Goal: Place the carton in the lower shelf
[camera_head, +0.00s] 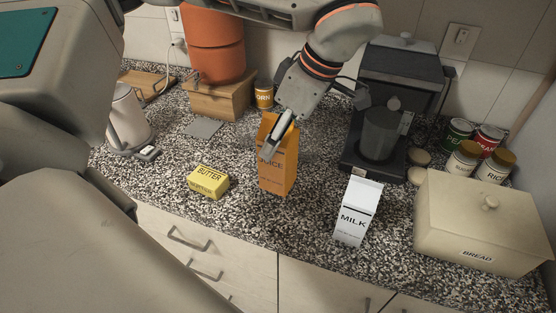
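An orange juice carton (280,172) stands upright on the speckled counter in the middle of the head view. A white milk carton (354,216) stands to its right, nearer the front edge. My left gripper (272,148) points down at the top of the juice carton. One finger lies in front of the carton's upper face and covers part of its lettering. The other finger is hidden, so I cannot tell whether the gripper is closed on the carton. My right gripper is out of view. No lower shelf can be made out.
A yellow butter box (208,181) lies left of the juice carton. A coffee machine (400,85), several cans and jars, and a bread box (484,226) fill the right side. A kettle (127,117) stands left. Drawers (208,255) are below the counter.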

